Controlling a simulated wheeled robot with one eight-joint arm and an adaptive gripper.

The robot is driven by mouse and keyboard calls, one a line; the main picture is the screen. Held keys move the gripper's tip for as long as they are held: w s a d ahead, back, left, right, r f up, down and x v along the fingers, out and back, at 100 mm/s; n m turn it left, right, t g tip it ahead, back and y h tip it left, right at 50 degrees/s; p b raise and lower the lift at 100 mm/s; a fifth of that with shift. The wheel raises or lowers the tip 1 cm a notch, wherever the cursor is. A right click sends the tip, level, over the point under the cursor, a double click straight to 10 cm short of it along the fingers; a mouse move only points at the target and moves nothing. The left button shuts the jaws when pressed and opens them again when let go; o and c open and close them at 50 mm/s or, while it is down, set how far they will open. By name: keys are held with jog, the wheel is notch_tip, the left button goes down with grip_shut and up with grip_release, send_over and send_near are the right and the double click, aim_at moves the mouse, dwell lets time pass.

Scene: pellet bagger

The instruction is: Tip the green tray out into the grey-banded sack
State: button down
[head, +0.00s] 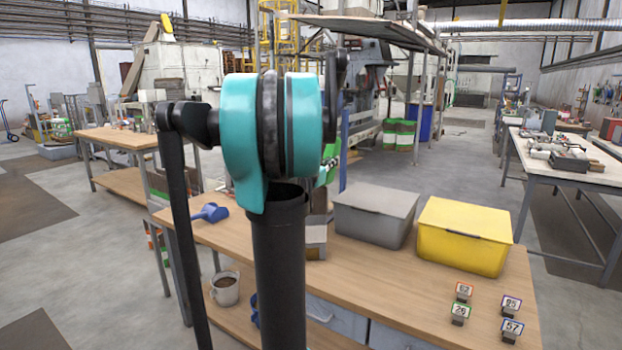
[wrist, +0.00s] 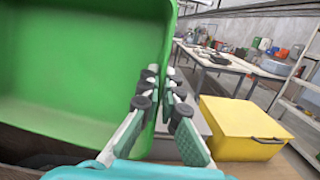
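The green tray (wrist: 82,65) fills the left of the wrist view, steeply tilted, with no pellets showing on its visible surfaces. My gripper (wrist: 160,90) has one finger on each side of the tray's right edge and is shut on it. In the head view my arm hides most of the gripper; a small green patch (head: 329,165) beside the arm may be part of the tray. A pale box-like thing with a grey band (head: 316,236), partly behind my arm on the bench, may be the grey-banded sack. Its mouth is not clear. Dark brown shows under the tray in the wrist view.
On the wooden bench (head: 420,290) stand a grey lidded bin (head: 375,215), a yellow bin (head: 464,236) and several small numbered tags (head: 487,312). A blue scoop (head: 210,212) lies at the left. A mug-like bucket (head: 225,289) stands on the lower shelf.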

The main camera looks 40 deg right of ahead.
jog(key=shift+w+d+f+m+g+y, duration=0.1)
jog(key=shift+d+f+m+g+y, duration=0.2)
jog(key=shift+d+y, duration=0.5)
jog(key=shift+w+d+r+m+g+y, duration=0.1)
jog(key=shift+d+g+y, duration=0.3)
jog(key=shift+y, duration=0.75)
jog(key=shift+w+d+f+m+g+y, duration=0.1)
jog(key=shift+d+f+m+g+y, duration=0.1)
jog(key=shift+d+g+y, duration=0.55)
jog(key=shift+a+t+y, duration=0.15)
jog(key=shift+t+y, duration=0.1)
jog(key=shift+y, duration=0.05)
jog(key=w+d+f+g+y, duration=0.1)
jog(key=d+f+y, duration=0.2)
jog(key=d+y, duration=0.3)
jog(key=shift+w+d+f+m, duration=0.2)
jog(key=shift+d+m, duration=0.1)
jog(key=shift+d, duration=0.25)
